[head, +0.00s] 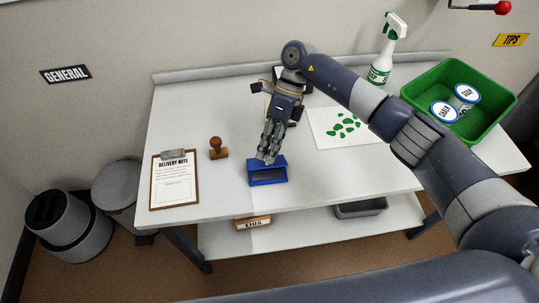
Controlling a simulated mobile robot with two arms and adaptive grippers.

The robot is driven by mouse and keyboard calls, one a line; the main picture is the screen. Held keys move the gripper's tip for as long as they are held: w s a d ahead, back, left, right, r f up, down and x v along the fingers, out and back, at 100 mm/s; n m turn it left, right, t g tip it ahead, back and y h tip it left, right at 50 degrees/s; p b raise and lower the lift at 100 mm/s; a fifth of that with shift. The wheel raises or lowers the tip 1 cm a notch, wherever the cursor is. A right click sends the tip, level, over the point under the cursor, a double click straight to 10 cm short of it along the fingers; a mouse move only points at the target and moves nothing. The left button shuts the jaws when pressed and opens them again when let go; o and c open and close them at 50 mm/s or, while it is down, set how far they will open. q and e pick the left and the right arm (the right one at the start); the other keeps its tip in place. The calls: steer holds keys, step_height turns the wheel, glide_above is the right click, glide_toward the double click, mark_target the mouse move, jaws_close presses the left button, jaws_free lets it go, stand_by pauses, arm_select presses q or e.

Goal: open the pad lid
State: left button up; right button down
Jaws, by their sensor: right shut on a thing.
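The blue ink pad (268,181) sits near the front edge of the table. Its blue lid (281,161) stands tilted up at the back, and a dark surface shows below it. My right gripper (266,158) reaches down from behind and is shut on the lid, its fingertips at the lid's upper edge. The fingers cover part of the lid, so its exact angle is hard to tell. My left gripper is not in view.
A wooden stamp (218,148) and a delivery note clipboard (175,181) lie left of the pad. A sheet with green shapes (343,128), a spray bottle (385,56) and a green crate (496,106) are to the right. The table between pad and stamp is clear.

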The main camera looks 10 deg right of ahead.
stand_by(0.4)
steer(key=c, duration=1.5)
jaws_free()
steer(key=v, duration=1.2)
steer(key=shift+w+a, duration=0.1)
steer(key=shift+f, duration=0.1)
